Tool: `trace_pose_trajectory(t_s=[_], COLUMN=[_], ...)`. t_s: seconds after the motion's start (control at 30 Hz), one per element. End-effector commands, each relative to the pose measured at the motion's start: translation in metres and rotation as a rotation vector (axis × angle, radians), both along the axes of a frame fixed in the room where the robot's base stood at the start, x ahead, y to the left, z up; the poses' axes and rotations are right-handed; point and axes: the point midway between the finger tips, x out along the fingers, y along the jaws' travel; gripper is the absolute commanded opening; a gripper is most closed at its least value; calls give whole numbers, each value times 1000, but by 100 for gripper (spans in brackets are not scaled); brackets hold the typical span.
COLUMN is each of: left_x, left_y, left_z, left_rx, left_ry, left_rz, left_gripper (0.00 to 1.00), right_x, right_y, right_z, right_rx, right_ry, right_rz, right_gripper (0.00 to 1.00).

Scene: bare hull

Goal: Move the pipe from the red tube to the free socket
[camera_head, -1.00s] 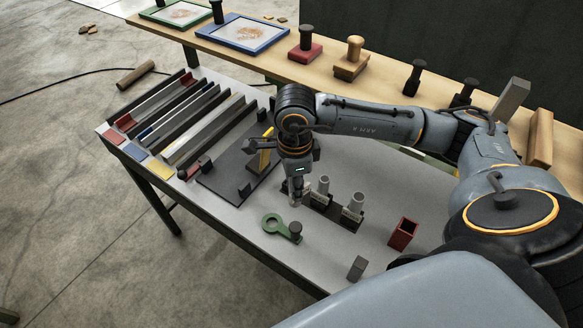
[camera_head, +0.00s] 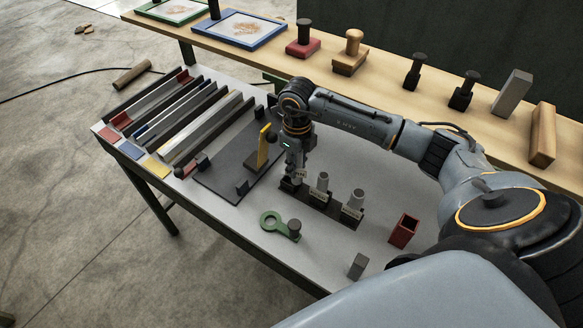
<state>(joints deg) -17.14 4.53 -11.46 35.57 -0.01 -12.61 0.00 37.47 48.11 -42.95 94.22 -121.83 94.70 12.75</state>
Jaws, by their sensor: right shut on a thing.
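The black socket rack (camera_head: 330,208) stands on the grey table, with a grey pipe upright in its middle socket (camera_head: 322,183) and another in its right socket (camera_head: 357,199). My right gripper (camera_head: 294,170) is directly over the rack's left socket (camera_head: 288,186), pointing down. It is shut on the grey pipe (camera_head: 296,180), which is mostly hidden by the fingers and the socket. I cannot tell how deep the pipe sits. The red square tube (camera_head: 403,231) stands open to the right, with no pipe showing from it. My left gripper is not in view.
A black plate with a yellow upright (camera_head: 264,146) lies left of the rack. A green ring tool (camera_head: 275,222) and a small grey block (camera_head: 357,266) lie in front. Colored channels (camera_head: 180,118) fill the left end. A wooden shelf (camera_head: 385,75) runs behind.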

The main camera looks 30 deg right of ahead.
Motion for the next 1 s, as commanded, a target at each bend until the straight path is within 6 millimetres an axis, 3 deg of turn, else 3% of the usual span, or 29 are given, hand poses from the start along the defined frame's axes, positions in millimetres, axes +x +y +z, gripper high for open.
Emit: trace_pose_trajectory(t_s=[0.03, 0.1, 0.37, 0.6, 1.0], left_x=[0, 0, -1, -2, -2], left_y=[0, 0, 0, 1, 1], left_z=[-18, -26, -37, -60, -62], left_rx=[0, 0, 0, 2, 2], left_ry=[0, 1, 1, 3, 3], left_rz=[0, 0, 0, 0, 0], left_gripper=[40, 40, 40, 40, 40], right_x=[9, 16, 27, 31, 32], right_y=[0, -2, -5, -6, -6], right_z=[-18, -25, -35, -69, -73], right_rx=[2, 1, 1, 1, -1], right_ry=[-3, -3, -2, 0, -1], right_rz=[-1, -1, 1, 1, 2], right_gripper=[0, 0, 0, 0, 0])
